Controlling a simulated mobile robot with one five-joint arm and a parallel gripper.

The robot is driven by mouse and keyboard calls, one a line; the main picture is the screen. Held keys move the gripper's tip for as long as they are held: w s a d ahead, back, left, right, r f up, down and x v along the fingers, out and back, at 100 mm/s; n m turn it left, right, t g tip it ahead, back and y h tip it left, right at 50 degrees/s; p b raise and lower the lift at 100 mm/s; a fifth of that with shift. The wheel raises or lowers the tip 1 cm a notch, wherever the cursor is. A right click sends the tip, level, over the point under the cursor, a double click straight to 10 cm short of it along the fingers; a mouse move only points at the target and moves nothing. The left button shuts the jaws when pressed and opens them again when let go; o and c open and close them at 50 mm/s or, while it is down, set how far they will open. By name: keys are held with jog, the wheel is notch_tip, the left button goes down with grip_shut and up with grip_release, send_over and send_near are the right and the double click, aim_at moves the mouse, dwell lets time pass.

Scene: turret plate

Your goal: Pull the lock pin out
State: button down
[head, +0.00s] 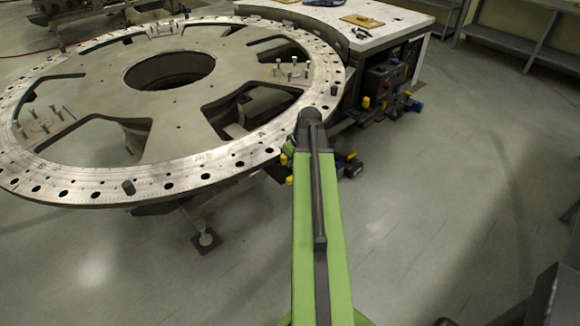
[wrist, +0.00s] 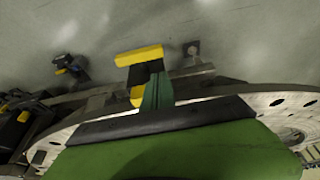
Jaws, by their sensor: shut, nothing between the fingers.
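In the head view small yellow parts (head: 289,180) show beside my arm, below the rim of the turret plate (head: 205,165). The pin's shaft is hidden.
A white-topped table (head: 340,18) with a control box (head: 385,80) stands behind the plate at the right. Upright pegs (head: 290,70) stand on the plate. A support foot (head: 206,240) is on the floor below it.

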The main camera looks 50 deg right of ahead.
aim_at(291, 172)
jog(key=b+x, duration=0.7)
jog(key=x, duration=0.1)
jog(key=shift+f, duration=0.2)
jog(key=shift+r, duration=0.1)
